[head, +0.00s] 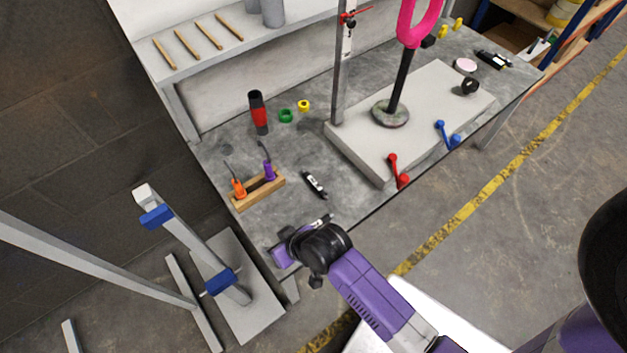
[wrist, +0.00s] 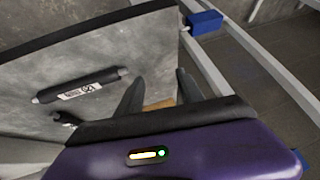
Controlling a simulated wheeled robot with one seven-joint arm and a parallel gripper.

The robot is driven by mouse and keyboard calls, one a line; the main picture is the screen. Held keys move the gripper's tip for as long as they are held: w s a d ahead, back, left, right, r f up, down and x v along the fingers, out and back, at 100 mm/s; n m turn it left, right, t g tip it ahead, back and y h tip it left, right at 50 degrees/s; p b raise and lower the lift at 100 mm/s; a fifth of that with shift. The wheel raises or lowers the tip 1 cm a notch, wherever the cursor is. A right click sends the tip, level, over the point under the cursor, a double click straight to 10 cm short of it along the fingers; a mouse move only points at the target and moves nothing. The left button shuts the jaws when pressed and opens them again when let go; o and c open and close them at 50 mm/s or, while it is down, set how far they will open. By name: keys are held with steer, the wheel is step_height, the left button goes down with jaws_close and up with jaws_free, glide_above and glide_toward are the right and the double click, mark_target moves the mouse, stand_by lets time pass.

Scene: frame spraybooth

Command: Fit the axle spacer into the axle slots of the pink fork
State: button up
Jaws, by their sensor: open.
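The pink fork (head: 418,25) stands on a dark post with a round foot at the back right. The top of the frame cuts it off, so its axle slots are hidden. A dark rod with pale ends and a white label, seemingly the axle spacer (wrist: 80,86), lies on the bench near its front edge. It also shows in the head view, partly behind my wrist. My gripper (wrist: 158,92) is open and empty over the bench's left front corner, with the rod to one side of its fingers.
A wooden holder (head: 260,192) with orange and purple tools stands near my gripper. A black labelled marker-like piece (head: 314,184) lies beyond the rod. A pale raised plate (head: 350,150) carries the post; red and blue handles sit along its edge. A clamp stand (head: 190,245) is left.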

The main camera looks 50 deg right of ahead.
mark_target(315, 183)
steer(key=shift+g, duration=0.8)
steer(key=w+d, duration=0.4)
steer(key=shift+d, duration=0.2)
steer(key=shift+g, duration=0.9)
steer(key=d, duration=0.2)
steer(key=w+d, duration=0.1)
steer(key=d, duration=0.1)
steer(key=w+d+r+p, duration=0.1)
steer(key=d, duration=0.1)
steer(key=shift+d+r, duration=0.1)
steer(key=d+r+g, duration=0.1)
steer(key=d, duration=0.2)
steer(key=d+r+g, duration=0.1)
steer(key=d+r, duration=0.1)
steer(key=d, duration=0.2)
steer(key=s+d+r+g+p, duration=0.1)
steer(key=d, duration=0.3)
steer(key=shift+d+r+h, duration=0.2)
steer(key=shift+h, duration=0.1)
steer(key=shift+d+f+g, duration=0.2)
steer(key=shift+g, duration=0.1)
steer(key=f, duration=0.4)
steer(key=f+b, duration=0.1)
steer(key=f, duration=0.2)
steer(key=shift+s+a+f, duration=0.1)
steer(key=shift+s, duration=0.25)
steer(key=shift+c, duration=0.5)
jaws_close()
